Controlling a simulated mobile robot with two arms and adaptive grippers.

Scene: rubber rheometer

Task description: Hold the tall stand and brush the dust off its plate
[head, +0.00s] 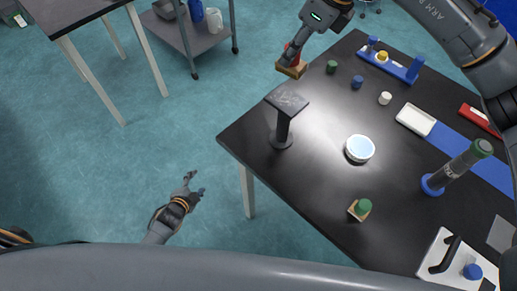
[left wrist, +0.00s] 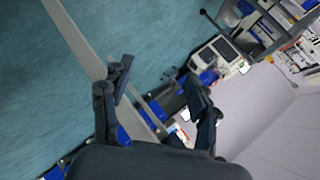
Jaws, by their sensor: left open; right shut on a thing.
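The tall stand (head: 283,128) is dark, with a round base and a flat square plate (head: 288,103) on top. It stands upright near the left corner of the black table, and its plate looks greyish and mottled. My right gripper (head: 292,55) is shut on a brush (head: 291,69) with a red grip and a tan block, held just beyond the plate and apart from it. My left gripper (head: 194,185) is open and empty, off the table's left edge and well away from the stand. Its spread fingers also show in the left wrist view (left wrist: 160,95), where the stand is not seen.
The black table (head: 320,205) also carries a round white-blue dish (head: 359,149), a green-topped cylinder (head: 458,167), a small green knob on a tan block (head: 361,208), several small caps and a white tray (head: 416,120). Open floor (head: 110,160) lies left of the table.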

